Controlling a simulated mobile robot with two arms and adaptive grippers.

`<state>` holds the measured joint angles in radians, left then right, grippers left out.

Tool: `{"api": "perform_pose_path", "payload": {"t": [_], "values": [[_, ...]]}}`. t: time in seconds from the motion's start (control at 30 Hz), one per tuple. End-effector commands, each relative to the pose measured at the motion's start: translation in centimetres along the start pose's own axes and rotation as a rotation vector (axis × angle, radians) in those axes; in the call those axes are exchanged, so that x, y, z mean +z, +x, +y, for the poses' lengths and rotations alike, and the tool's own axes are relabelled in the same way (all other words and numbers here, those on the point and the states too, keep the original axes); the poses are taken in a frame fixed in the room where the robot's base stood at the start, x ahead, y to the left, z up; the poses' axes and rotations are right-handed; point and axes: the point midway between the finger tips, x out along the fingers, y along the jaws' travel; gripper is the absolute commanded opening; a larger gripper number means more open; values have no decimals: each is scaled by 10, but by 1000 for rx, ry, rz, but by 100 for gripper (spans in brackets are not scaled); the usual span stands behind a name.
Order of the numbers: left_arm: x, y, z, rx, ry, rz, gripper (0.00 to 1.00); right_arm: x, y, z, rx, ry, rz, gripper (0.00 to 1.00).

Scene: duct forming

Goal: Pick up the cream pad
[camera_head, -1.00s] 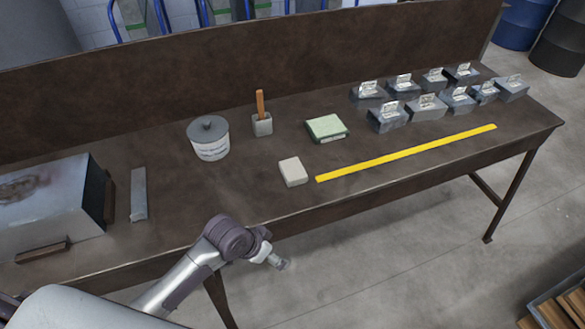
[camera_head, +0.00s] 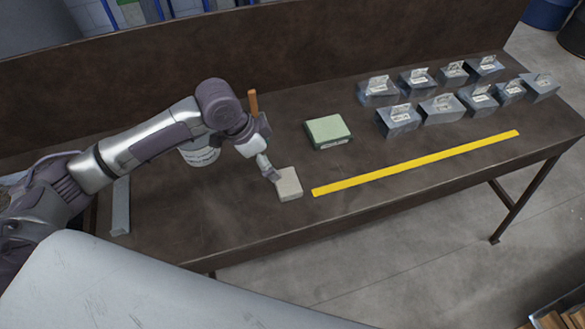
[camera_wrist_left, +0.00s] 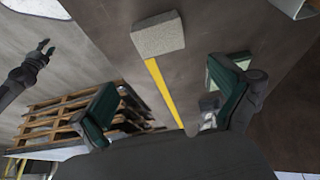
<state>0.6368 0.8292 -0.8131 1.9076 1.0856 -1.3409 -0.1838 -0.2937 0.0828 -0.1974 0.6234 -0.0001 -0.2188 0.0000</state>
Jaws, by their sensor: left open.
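The cream pad (camera_head: 290,184), a small pale block, lies flat on the brown workbench near its front edge. It also shows in the left wrist view (camera_wrist_left: 158,34) at the top, beyond the fingertips. My left gripper (camera_head: 271,174) is at the pad's left side, close to it in the head view; I cannot tell whether it touches. In the left wrist view the two green-lined fingers (camera_wrist_left: 168,102) are wide apart with nothing held between them. A dark arm end, probably my right gripper (camera_wrist_left: 43,47), shows small at the left of the wrist view.
A yellow strip (camera_head: 415,163) lies right of the pad. A green-topped block (camera_head: 328,131) lies behind it, and several grey metal pieces (camera_head: 441,108) stand at the right. A white pot (camera_head: 200,156) and an orange-handled brush (camera_head: 253,103) are partly hidden by my left arm.

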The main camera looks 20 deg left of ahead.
Motion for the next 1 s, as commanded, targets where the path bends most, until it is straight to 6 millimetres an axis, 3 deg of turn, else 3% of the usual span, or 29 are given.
{"api": "perform_pose_path", "payload": {"t": [0.2, 0.5, 0.7, 1.0], "values": [[1, 26, -3, 6, -4, -5, 100, -4, -4, 0, 0, -1, 4, 40], [1, 76, -4, 3, -5, -3, 100, 21, -9, -8, -10, -3, -33, 40], [1, 90, -3, 3, -3, -4, 100, 9, -12, -7, -8, -2, -17, 40], [3, 131, -2, 2, -4, -3, 100, -2, -22, -5, -7, -2, -1, 40]]}}
